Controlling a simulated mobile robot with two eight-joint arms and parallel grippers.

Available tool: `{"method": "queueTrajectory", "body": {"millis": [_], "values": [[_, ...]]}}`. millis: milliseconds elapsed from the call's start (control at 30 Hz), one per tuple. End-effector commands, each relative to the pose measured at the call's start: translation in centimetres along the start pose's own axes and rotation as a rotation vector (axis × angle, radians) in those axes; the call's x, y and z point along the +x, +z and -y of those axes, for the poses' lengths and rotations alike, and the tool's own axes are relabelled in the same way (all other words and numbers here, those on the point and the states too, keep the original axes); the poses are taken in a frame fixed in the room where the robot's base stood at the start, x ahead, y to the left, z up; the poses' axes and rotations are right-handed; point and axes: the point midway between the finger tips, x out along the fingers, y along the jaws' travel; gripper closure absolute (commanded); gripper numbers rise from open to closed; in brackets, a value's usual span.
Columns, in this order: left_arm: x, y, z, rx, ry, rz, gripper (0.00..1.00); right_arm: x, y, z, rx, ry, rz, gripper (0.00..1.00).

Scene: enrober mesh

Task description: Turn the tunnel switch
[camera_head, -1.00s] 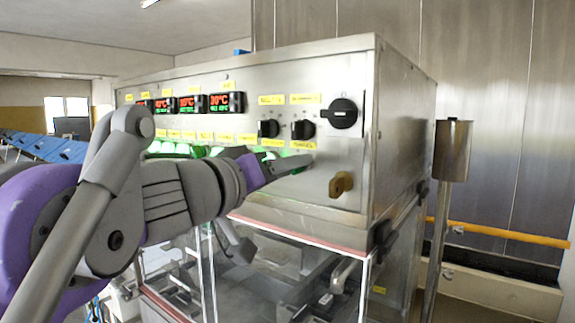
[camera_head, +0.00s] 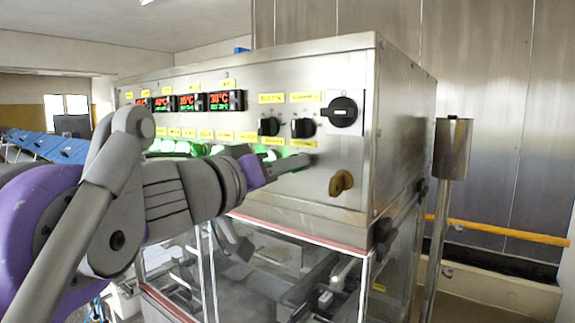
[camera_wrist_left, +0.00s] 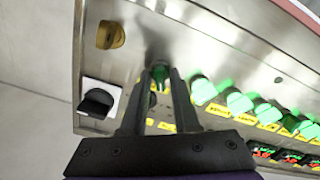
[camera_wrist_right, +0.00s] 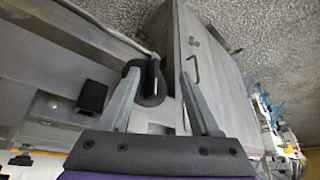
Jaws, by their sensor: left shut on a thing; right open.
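A steel control cabinet (camera_head: 350,60) carries the switches. My left gripper (camera_head: 301,162) reaches its front panel, below two black rotary knobs (camera_head: 269,127) (camera_head: 303,128). In the left wrist view, the left fingers (camera_wrist_left: 161,72) are shut on a green-lit switch (camera_wrist_left: 160,74) at the end of a row of similar green switches (camera_wrist_left: 238,103). The fingers hide much of it, and its label cannot be read, so I cannot confirm that it is the tunnel switch. My right gripper (camera_wrist_right: 158,72) is open; a dark curved handle (camera_wrist_right: 152,88) shows between its fingers.
A large black rotary switch (camera_head: 342,112) and a brass-coloured knob (camera_head: 341,183) sit right of the gripper. Red-and-green temperature displays (camera_head: 222,101) are at upper left. Clear panels enclose the space below the cabinet. A steel post (camera_head: 452,150) stands at right.

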Motion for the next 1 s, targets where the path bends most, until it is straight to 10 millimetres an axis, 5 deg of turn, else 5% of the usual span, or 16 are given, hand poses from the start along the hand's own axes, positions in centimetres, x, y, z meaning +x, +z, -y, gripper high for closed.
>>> {"method": "queueTrajectory", "body": {"millis": [1000], "values": [[0.0, -0.2, 0.0, 0.839, 0.0, 0.0, 1.0, -2.5, -2.6, 0.0, 0.0, 0.0, -0.023, 0.36]]}}
